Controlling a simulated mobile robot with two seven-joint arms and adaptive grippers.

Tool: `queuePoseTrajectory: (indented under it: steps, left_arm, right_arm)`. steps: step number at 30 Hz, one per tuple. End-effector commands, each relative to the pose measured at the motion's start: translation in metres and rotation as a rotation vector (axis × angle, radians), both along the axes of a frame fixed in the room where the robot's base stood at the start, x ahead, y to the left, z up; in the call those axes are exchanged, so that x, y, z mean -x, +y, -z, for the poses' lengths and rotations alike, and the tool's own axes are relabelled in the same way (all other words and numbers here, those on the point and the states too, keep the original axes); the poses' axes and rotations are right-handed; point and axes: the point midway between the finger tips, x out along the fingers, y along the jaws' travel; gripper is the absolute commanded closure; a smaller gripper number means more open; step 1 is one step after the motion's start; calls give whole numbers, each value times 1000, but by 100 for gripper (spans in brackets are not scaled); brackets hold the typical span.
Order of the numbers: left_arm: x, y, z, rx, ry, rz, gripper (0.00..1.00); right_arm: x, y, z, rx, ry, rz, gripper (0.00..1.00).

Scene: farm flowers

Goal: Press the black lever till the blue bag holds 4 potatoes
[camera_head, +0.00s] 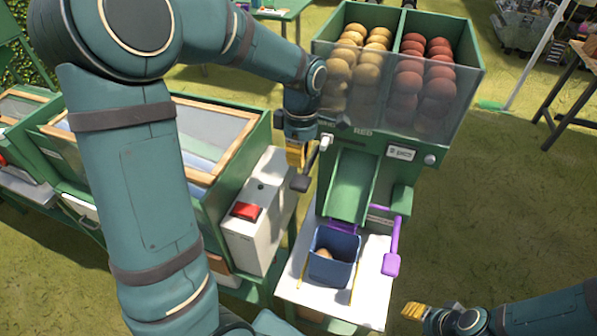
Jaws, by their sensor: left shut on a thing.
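The black lever (300,183) sticks out at the left side of the green dispenser (352,187), its paddle low and its arm rising to a pale pivot. My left gripper (296,157), with yellow fingers, is shut at the lever, just above the paddle; the exact contact is small and partly hidden. The blue bag (347,273) stands open below the green chute. At least one potato (325,253) shows inside it; its bottom is partly hidden. My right gripper (415,311) is low at the right, apart from everything; its finger gap is unclear.
The dispenser's clear-fronted hopper holds yellow potatoes (340,72) at left and red ones (437,88) at right. A purple lever (392,262) hangs right of the bag. A white box with a red button (246,211) stands at left.

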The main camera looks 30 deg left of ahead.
Motion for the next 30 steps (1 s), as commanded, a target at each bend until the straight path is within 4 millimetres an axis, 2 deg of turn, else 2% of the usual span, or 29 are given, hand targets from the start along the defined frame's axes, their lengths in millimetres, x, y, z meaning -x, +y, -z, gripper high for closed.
queuePoseTrajectory:
  steps: [3, 10, 25, 30]
  left_arm:
    - [3, -1, 22, 0, 4, 1, 100]
    - [5, -1, 46, 0, 1, 0, 100]
    - [5, -1, 51, 0, -2, 0, 100]
    - [6, -2, 56, -5, -22, 2, 100]
  right_arm:
    - [0, 0, 1, 0, 0, 0, 53]
    - [0, 0, 1, 0, 0, 0, 53]
    - [0, 0, 2, 0, 0, 0, 53]
    - [0, 1, 11, 2, 0, 0, 53]
